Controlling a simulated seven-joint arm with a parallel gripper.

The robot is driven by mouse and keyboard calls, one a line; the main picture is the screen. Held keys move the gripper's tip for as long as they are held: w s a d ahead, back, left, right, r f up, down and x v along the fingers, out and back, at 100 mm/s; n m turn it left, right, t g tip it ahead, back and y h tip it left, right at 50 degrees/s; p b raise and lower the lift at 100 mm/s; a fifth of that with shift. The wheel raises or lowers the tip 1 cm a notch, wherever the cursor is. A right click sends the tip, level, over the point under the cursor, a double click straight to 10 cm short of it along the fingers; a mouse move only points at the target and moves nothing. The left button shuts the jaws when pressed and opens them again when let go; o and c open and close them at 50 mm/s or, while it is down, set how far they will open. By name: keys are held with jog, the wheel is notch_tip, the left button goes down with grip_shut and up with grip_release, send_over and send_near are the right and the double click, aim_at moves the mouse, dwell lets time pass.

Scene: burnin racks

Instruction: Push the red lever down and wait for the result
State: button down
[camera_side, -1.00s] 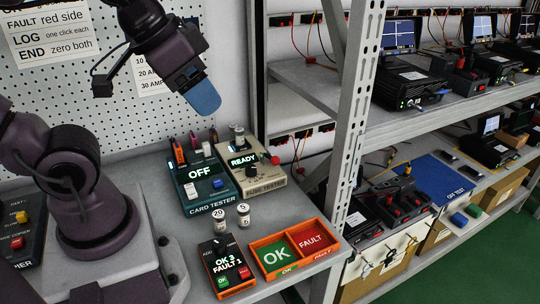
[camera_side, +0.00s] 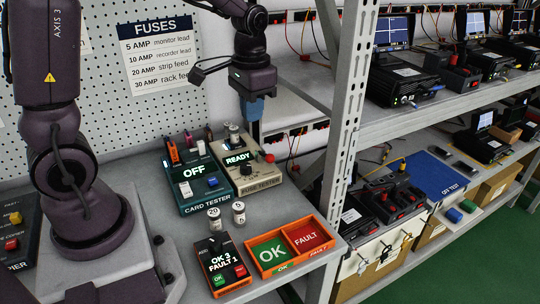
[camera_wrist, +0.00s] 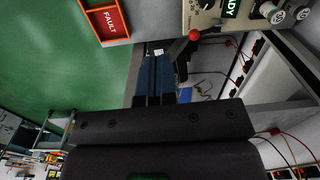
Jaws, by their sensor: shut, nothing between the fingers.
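The red lever (camera_side: 269,158) is a round red knob at the right side of the beige fuse tester (camera_side: 258,182), whose screen reads READY. The lever also shows in the wrist view (camera_wrist: 195,35), up and to the right of my fingertips. My gripper (camera_side: 254,118) points down with its blue fingers shut and empty. In the side view it is above the lever and slightly left of it, apart from it. In the wrist view the shut fingers (camera_wrist: 156,60) do not touch the lever. Metal-capped fuses (camera_side: 233,132) stand at the back of the tester.
The card tester (camera_side: 204,207), reading OFF, stands left of the fuse tester. Two fuses (camera_side: 214,218) stand in front. An orange OK/FAULT tray (camera_side: 297,262) sits at the bench edge. A rack post (camera_side: 345,130) rises to the right.

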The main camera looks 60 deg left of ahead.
jog(key=m+g, duration=0.2)
send_over(272, 155)
jog(key=s, duration=0.1)
notch_tip(272, 155, down, 9)
jog(key=shift+w+r+m+t, duration=0.25)
jog(key=shift+w+m+t, duration=0.15)
jog(key=shift+w+m, duration=0.6)
jog(key=shift+f, duration=0.1)
jog(key=shift+s+f, duration=0.15)
jog(key=shift+f, duration=1.55)
jog(key=shift+s+f, duration=0.15)
jog(key=shift+f, duration=1.5)
notch_tip(272, 155, down, 2)
jog(key=shift+f, duration=0.25)
jog(key=w, duration=0.2)
jog(key=w+r, duration=0.1)
jog(key=shift+d+r, duration=0.1)
jog(key=shift+d, duration=0.25)
